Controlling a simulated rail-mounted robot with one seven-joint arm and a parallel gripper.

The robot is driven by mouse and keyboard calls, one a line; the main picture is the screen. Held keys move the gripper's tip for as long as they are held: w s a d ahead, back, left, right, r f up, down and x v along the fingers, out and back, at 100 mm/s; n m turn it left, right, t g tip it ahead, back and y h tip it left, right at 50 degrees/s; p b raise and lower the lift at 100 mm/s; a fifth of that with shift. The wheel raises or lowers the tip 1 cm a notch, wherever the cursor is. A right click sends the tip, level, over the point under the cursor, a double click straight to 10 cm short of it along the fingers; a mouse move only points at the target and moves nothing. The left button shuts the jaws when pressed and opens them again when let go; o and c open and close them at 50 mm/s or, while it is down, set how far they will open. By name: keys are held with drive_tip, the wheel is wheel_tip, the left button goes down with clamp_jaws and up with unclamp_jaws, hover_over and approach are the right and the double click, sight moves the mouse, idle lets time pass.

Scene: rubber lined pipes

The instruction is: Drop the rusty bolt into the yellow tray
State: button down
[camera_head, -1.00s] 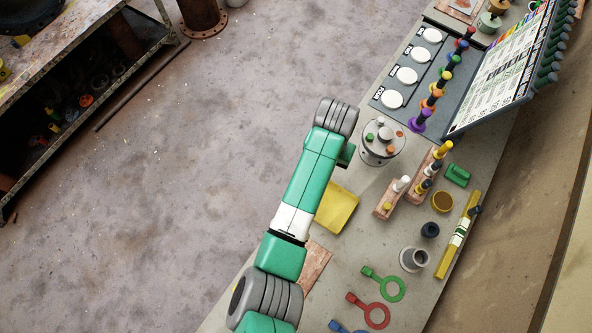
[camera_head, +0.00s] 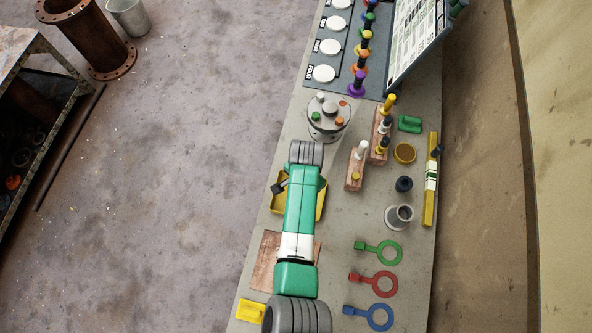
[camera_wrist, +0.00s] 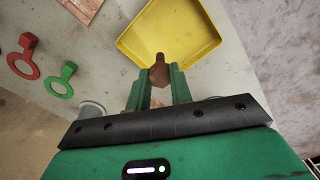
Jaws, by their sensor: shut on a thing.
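The rusty bolt (camera_wrist: 158,72) is brown and sits between the two green fingers of my gripper (camera_wrist: 160,77) in the wrist view. My gripper is shut on it, and the bolt's narrow end points away from the wrist. The yellow tray (camera_wrist: 172,30) is a shallow open box just beyond the fingers. The bolt's tip overlaps the tray's near corner in the picture; its height above the tray is hard to judge. In the head view the tray (camera_head: 320,205) is partly covered by my arm, and the bolt and fingertips are hidden.
A round grey fixture (camera_head: 328,117) stands beyond the tray. Wooden blocks with pegs (camera_head: 355,170) and a grey flanged pipe (camera_head: 399,217) stand to the right. Green (camera_head: 388,252), red (camera_head: 383,284) and blue (camera_head: 380,317) ring tools lie nearer. The tray floor looks empty where visible.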

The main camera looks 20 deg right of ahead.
wheel_tip(320, 180, down, 4)
drive_tip(key=b, duration=0.3)
drive_tip(key=shift+f, duration=0.15)
drive_tip(key=c, duration=1.2)
unclamp_jaws()
drive_tip(key=shift+o, duration=0.2)
wheel_tip(320, 180, up, 8)
drive_tip(key=shift+r, duration=0.1)
